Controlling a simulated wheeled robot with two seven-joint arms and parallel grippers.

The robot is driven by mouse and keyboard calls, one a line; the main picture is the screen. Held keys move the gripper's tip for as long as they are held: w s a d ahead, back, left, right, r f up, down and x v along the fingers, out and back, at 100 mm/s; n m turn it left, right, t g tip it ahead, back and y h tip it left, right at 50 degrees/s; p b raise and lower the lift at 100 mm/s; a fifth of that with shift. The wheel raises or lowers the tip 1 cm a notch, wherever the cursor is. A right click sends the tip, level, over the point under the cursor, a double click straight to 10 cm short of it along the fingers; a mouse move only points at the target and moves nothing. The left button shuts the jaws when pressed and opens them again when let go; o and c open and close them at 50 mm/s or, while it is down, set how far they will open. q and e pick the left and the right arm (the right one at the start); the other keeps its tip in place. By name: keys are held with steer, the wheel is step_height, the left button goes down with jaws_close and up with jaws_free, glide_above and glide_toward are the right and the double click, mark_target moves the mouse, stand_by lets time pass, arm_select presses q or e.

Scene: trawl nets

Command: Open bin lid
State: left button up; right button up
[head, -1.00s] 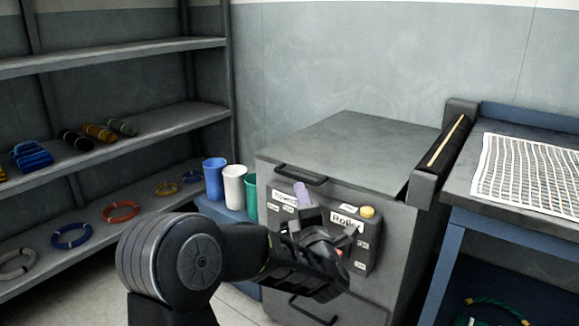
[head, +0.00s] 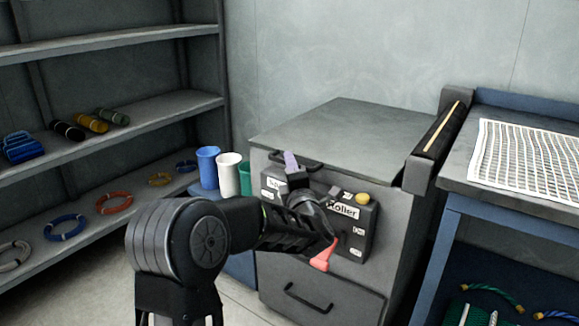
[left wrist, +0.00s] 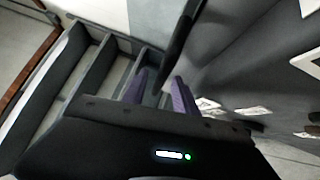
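The grey bin (head: 400,245) stands in the middle of the head view. Its flat lid (head: 345,132) lies shut on top. A dark bar handle (head: 314,165) sits at the lid's front edge. My left gripper (head: 291,161) is at this handle, with one purple finger showing in front of it. In the left wrist view the two purple fingers (left wrist: 157,92) are apart. The dark handle bar (left wrist: 178,42) shows between them, and I cannot tell whether they touch it. My right gripper is out of view.
A control box (head: 362,225) labelled "Roller", with a yellow button (head: 362,198) and a red lever (head: 323,257), is on the bin's front, close to my left arm. Cups (head: 208,168) stand left. A blue table (head: 455,200) with netting (head: 525,165) stands right.

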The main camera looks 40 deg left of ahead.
arm_select(q)
steer(key=shift+w+a+r, duration=0.1)
steer(key=shift+w+a, duration=0.35)
steer(key=shift+a, duration=0.05)
jaws_close()
stand_by(1.2)
